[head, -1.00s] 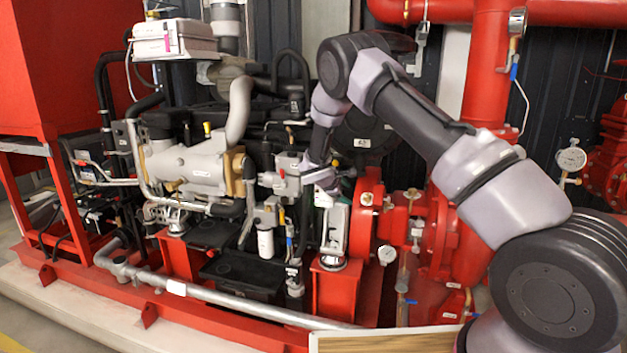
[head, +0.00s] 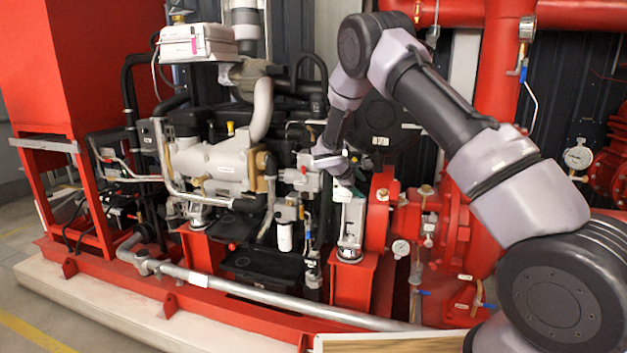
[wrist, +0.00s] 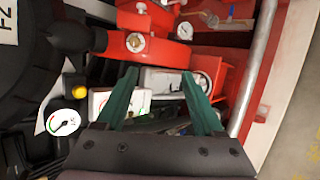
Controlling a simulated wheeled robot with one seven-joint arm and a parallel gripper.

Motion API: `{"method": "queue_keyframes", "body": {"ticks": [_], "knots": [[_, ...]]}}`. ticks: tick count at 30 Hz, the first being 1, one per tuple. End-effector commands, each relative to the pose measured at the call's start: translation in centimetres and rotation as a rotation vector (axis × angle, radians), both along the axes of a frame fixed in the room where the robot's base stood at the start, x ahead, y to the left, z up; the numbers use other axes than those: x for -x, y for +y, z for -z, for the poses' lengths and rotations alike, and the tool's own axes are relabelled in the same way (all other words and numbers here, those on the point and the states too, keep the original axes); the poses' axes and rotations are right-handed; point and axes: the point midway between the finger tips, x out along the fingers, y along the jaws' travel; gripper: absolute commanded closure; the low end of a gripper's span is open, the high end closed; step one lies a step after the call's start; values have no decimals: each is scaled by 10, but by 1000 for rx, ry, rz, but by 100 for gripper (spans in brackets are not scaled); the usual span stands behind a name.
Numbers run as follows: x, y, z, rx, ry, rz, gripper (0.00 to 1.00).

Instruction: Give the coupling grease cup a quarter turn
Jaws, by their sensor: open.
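A small brass cup (head: 383,195), which looks like the coupling grease cup, sits on the red housing right of my gripper in the head view. In the wrist view, the brass cup (wrist: 135,42) shows on the red housing just beyond the tip of the left finger. My gripper (wrist: 160,73) is open, with two green fingers spread and nothing held between them. In the head view my gripper (head: 343,182) hangs over the engine end near the housing; its fingers are mostly hidden. The fingers appear apart from the cup.
A yellow knob (wrist: 80,91) and a dial (wrist: 63,122) are on the left. Black engine parts (wrist: 80,35) crowd that side. A grey pipe (head: 250,297) runs along the front; floor lies beyond.

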Motion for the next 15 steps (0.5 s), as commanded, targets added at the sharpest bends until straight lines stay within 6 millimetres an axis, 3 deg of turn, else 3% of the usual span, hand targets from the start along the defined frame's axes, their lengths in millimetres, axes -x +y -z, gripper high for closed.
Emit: {"method": "queue_keyframes", "body": {"ticks": [8, 11, 15], "knots": [[25, -32, -58, -136, -34, 156, 30], [42, -48, -87, -209, -51, 236, 30], [82, -74, -137, -355, -83, 383, 30]]}}
